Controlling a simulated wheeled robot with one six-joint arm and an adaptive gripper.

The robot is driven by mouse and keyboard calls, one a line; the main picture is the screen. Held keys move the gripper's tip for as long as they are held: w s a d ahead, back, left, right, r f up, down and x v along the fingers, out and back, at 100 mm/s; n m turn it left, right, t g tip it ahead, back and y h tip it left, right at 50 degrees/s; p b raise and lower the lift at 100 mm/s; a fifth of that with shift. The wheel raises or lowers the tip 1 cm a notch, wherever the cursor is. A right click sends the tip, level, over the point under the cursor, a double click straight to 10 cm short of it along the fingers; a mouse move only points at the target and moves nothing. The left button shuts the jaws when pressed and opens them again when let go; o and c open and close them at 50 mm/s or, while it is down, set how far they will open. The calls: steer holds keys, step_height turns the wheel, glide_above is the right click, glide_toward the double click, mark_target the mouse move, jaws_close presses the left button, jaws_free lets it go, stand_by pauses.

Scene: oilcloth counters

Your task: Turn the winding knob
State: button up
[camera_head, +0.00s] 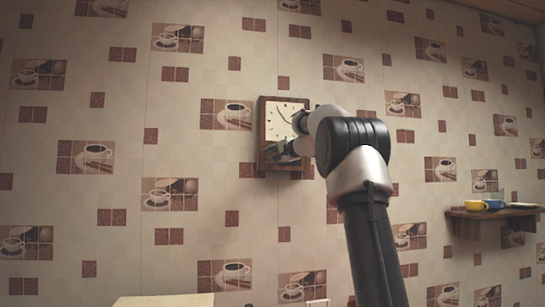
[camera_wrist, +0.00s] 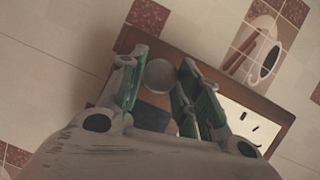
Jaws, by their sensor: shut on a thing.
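A wall clock (camera_head: 279,119) with a brown wooden case and a white face hangs on the tiled wall. My gripper (camera_head: 284,150) is at the lower part of its case, and my arm covers the clock's right side. In the wrist view the clock's wooden case (camera_wrist: 268,104) runs diagonally, with part of the white face at right. The winding knob (camera_wrist: 159,73), a round grey disc, sits between the two green-and-grey fingers of my gripper (camera_wrist: 160,88). The gripper is shut on it. The knob is hidden in the head view.
A small wooden shelf (camera_head: 489,212) on the wall at right bears a yellow cup (camera_head: 475,205) and a blue cup (camera_head: 495,204). A pale counter top (camera_head: 165,301) shows at the bottom left. The wall around the clock is free of other objects.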

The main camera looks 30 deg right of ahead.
steer(key=shift+f, duration=0.1)
stand_by(0.4)
steer(key=o, duration=1)
steer(key=shift+o, duration=0.2)
steer(key=shift+s, duration=0.1)
steer(key=s+d+r, duration=0.1)
steer(key=s, duration=1)
steer(key=shift+s+d, duration=0.15)
steer(key=shift+s, duration=0.25)
